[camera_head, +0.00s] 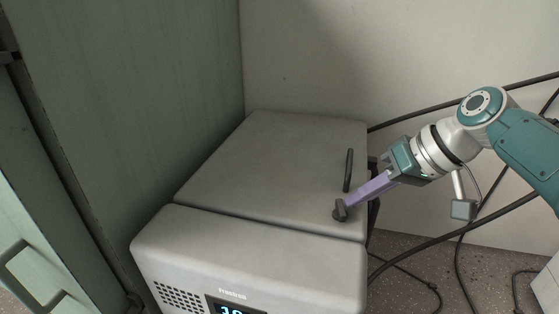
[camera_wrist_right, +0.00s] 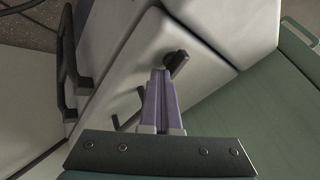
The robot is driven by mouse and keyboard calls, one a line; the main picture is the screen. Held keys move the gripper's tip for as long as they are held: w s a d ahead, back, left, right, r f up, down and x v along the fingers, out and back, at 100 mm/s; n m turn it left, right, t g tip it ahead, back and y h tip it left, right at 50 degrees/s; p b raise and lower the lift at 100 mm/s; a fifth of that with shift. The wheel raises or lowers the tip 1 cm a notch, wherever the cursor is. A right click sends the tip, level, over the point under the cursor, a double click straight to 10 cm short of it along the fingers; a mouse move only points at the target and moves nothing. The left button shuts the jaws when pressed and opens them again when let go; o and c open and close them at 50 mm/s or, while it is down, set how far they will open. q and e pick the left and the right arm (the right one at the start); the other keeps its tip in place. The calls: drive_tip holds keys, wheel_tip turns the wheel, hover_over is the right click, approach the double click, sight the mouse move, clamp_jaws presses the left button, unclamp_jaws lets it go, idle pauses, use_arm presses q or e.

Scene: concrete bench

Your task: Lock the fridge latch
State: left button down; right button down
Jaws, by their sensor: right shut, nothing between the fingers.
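The fridge (camera_head: 225,250) is a pale grey box with a flat lid (camera_head: 265,160) that lies closed; a dark seam runs between lid and front part. A small dark latch (camera_head: 339,211) sits near the lid's right front corner, close to the seam. It also shows in the right wrist view (camera_wrist_right: 177,63), just beyond my fingertips. My right gripper (camera_head: 352,203) reaches in from the right, its purple fingers shut together and empty. In the right wrist view the closed fingertips (camera_wrist_right: 160,76) are right beside the latch; I cannot tell whether they touch it. My left gripper is not in view.
A dark bar handle (camera_head: 348,170) stands on the lid behind the latch. Another dark handle (camera_wrist_right: 69,62) is on the fridge's side. A green cabinet (camera_head: 130,100) stands close on the left, and a pale wall is behind. Black cables (camera_head: 430,240) hang at the right.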

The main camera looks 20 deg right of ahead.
drive_tip(key=n+b, duration=0.1)
drive_tip(key=n+g+y+b, duration=0.1)
drive_tip(key=w+n+b, duration=0.1)
drive_tip(key=b, duration=0.1)
drive_tip(key=shift+f+g+y, duration=0.25)
drive_tip(key=shift+g+y, duration=0.05)
drive_tip(key=shift+w+n+b, duration=0.15)
drive_tip(key=shift+n+b, duration=0.2)
drive_tip(key=shift+n, duration=0.25)
drive_tip(key=shift+w+a+r+g+b, duration=0.1)
drive_tip(key=shift+w+r+g+b, duration=0.1)
drive_tip(key=shift+g+b, duration=0.15)
drive_tip(key=shift+w, duration=0.1)
drive_tip(key=shift+w+a, duration=0.15)
drive_tip(key=shift+w, duration=0.05)
drive_tip(key=shift+s+r, duration=0.1)
